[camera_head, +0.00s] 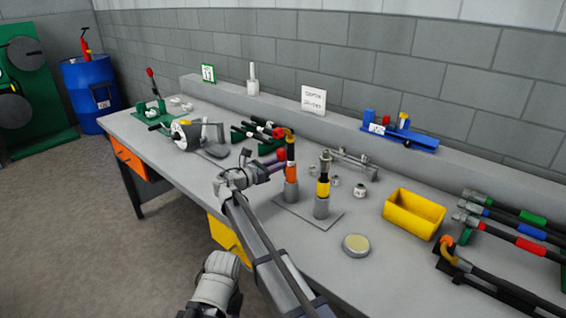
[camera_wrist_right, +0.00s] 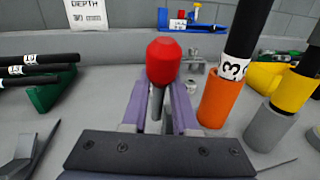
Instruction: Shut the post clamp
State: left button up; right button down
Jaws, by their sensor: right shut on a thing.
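My right gripper (camera_head: 272,166) reaches over the bench and is shut on the red-capped lever. In the right wrist view its purple fingers (camera_wrist_right: 160,98) stand on either side of a grey rod, with the red cap (camera_wrist_right: 165,62) beyond their tips. In the head view the red cap (camera_head: 281,155) shows just left of the orange-collared post (camera_head: 291,170). That post also shows right of the fingers in the wrist view (camera_wrist_right: 217,103). A yellow-collared post (camera_head: 323,187) stands beside it on a flat plate (camera_head: 290,208). The clamp's body is largely hidden; I cannot tell its state.
A yellow bin (camera_head: 413,214) and a round tin (camera_head: 356,245) are to the right. Long-handled tools (camera_head: 520,228) lie at the far right. Dark-handled tools in green holders (camera_head: 258,130) lie behind my gripper. A blue rack (camera_head: 400,136) stands at the back.

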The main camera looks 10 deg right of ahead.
dwell(0.8)
jog(key=h+b, duration=0.1)
jog(key=b, duration=0.2)
jog(key=s+a+t+h+b, duration=0.1)
jog(key=b, duration=0.2)
jog(key=shift+a+f+m+h, duration=0.15)
jog(key=shift+f+m+h, duration=0.15)
jog(key=c, duration=1)
grip_release()
jog(key=shift+o, duration=1.2)
jog(key=shift+f, duration=0.1)
